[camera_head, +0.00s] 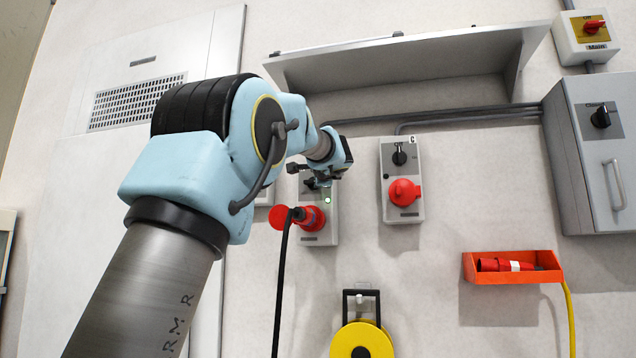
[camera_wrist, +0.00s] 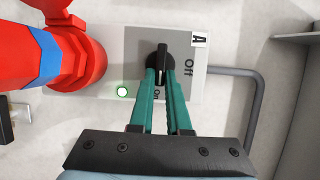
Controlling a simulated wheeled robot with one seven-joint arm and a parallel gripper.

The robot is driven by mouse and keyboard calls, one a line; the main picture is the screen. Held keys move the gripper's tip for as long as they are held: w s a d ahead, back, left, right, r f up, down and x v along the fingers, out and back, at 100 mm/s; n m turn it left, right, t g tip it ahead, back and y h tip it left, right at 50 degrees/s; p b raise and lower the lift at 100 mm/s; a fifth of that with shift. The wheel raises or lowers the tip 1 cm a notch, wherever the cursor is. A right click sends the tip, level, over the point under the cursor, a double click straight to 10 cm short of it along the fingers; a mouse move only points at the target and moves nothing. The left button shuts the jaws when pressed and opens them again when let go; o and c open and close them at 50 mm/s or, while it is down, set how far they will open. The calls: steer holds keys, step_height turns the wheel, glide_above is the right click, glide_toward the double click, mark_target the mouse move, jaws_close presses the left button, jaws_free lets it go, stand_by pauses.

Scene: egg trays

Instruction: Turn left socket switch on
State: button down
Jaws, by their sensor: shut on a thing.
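The left socket box (camera_head: 320,237) is a grey wall unit with a red plug (camera_head: 308,218) in it and a black cable hanging down. The plug also shows in the wrist view (camera_wrist: 75,60). My gripper (camera_wrist: 163,75) is shut on the black switch knob (camera_wrist: 162,50) of this box, with a green finger on each side. "Off" and "On" labels show beside the knob, "On" partly behind the fingers. A small green light (camera_wrist: 122,91) glows on the box. In the head view my gripper (camera_head: 314,180) covers most of the knob.
A second socket box (camera_head: 402,208) with a switch and red socket is to the right. A shelf (camera_head: 400,60) juts out above. A grey cabinet (camera_head: 590,150), an orange holder (camera_head: 512,277) with a red plug, and a yellow reel (camera_head: 362,341) are nearby.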

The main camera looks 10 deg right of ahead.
steer(key=c, duration=0.9)
jaws_free()
steer(key=shift+s, duration=0.1)
steer(key=s+b, duration=0.1)
steer(key=s, duration=0.2)
steer(key=s+b, duration=0.1)
steer(key=s, duration=0.3)
steer(key=s+a+b, duration=0.1)
steer(key=s, duration=0.2)
steer(key=shift+s+f, duration=0.1)
steer(key=shift+s, duration=0.2)
